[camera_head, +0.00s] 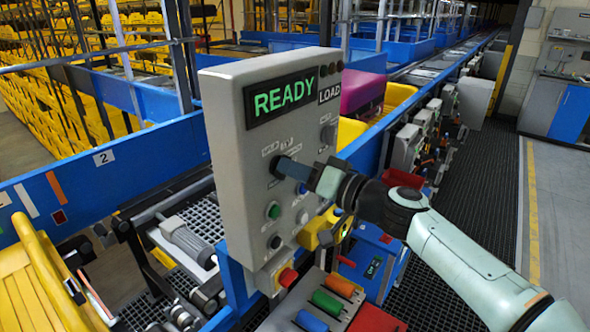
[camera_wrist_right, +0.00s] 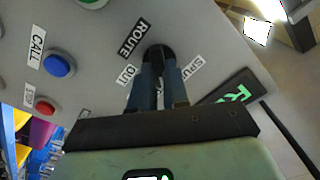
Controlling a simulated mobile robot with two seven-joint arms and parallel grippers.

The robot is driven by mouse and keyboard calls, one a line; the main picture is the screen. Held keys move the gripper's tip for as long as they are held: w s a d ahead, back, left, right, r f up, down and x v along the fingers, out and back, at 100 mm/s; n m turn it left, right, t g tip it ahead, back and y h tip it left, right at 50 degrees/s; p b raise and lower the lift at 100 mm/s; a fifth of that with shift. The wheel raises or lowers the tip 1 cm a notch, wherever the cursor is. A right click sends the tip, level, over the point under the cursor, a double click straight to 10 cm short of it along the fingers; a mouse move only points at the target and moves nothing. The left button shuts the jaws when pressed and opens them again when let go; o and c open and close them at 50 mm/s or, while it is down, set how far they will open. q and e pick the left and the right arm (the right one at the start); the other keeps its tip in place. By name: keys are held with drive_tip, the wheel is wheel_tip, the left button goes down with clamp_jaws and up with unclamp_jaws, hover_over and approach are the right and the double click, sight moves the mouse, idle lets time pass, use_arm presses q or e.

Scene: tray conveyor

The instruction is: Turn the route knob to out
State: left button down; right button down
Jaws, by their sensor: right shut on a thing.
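The grey control box (camera_head: 222,165) carries a lit green READY sign (camera_head: 283,95) and a LOAD label. The route knob (camera_wrist_right: 158,52) is black and sits on the box face in the right wrist view, next to the ROUTE label (camera_wrist_right: 133,37). The OUT label (camera_wrist_right: 126,75) and the SPUR label (camera_wrist_right: 193,68) lie on either side of it. My right gripper (camera_wrist_right: 160,76) is shut on the knob, with a finger at each side. Which label the knob points to is unclear. My left gripper is not in view.
A blue CALL button (camera_wrist_right: 58,64) and a red button (camera_wrist_right: 45,105) sit near the knob. A green button (camera_head: 273,211) is below the gripper. A rack of coloured cylinders (camera_head: 327,301) stands below the box. A blue-sided conveyor (camera_head: 165,148) runs behind.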

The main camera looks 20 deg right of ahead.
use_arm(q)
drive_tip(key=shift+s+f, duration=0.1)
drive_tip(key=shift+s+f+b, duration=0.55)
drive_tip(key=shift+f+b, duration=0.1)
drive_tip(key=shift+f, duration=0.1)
use_arm(e)
drive_tip(key=shift+f+m, duration=0.15)
drive_tip(key=shift+m, duration=7.75)
drive_tip(key=c, duration=1.1)
unclamp_jaws()
drive_tip(key=shift+d, duration=0.1)
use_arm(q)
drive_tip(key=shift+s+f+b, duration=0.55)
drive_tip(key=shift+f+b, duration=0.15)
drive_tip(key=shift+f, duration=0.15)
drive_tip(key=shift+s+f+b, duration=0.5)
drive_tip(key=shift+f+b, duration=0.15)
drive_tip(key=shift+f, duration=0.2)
use_arm(e)
drive_tip(key=shift+v, duration=6.65)
